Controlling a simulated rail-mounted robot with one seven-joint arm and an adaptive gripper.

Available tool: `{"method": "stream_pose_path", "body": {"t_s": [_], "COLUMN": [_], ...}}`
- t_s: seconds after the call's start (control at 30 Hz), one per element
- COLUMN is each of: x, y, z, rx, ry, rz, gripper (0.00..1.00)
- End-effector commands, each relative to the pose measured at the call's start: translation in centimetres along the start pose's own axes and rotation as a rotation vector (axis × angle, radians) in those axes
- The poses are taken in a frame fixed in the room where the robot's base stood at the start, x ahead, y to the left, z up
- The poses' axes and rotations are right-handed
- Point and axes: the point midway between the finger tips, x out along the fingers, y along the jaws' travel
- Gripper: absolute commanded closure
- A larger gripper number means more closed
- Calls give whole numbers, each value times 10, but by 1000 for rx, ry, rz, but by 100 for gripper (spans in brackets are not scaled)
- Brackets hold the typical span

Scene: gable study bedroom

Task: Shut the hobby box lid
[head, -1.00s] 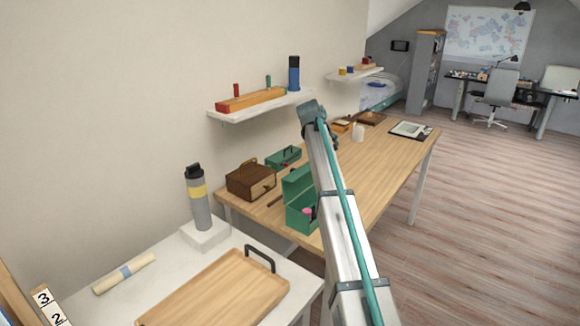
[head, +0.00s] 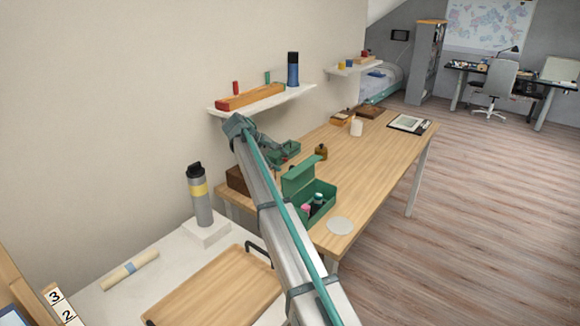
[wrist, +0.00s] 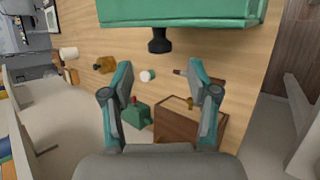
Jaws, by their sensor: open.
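The green hobby box (head: 322,204) stands on the wooden desk in the head view, with small bottles inside. Its lid (head: 298,176) is raised, tilted up on the side toward the wall. In the wrist view a broad green part of the box (wrist: 180,10) fills the top, with a dark knob (wrist: 159,41) below it. My gripper (wrist: 163,72) is open and empty, its two fingers spread just short of the green part and apart from it. In the head view my gripper (head: 280,160) is small and partly hidden, behind the lid on the wall side.
A brown wooden box (wrist: 190,125) and a smaller green box (wrist: 134,116) lie beyond my fingers in the wrist view. A brown bottle (head: 321,152) and a white cup (head: 356,127) stand farther along the desk (head: 375,165). A wall shelf (head: 262,100) hangs above.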

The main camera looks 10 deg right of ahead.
Motion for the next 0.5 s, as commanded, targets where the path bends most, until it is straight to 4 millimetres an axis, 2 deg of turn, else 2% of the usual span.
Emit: {"method": "stream_pose_path", "body": {"t_s": [0.2, 0.5], "x": [36, 62], "y": [1, 0], "z": [2, 0], "rx": [0, 0], "ry": [-1, 2], "rz": [-1, 0], "gripper": [40, 40]}}
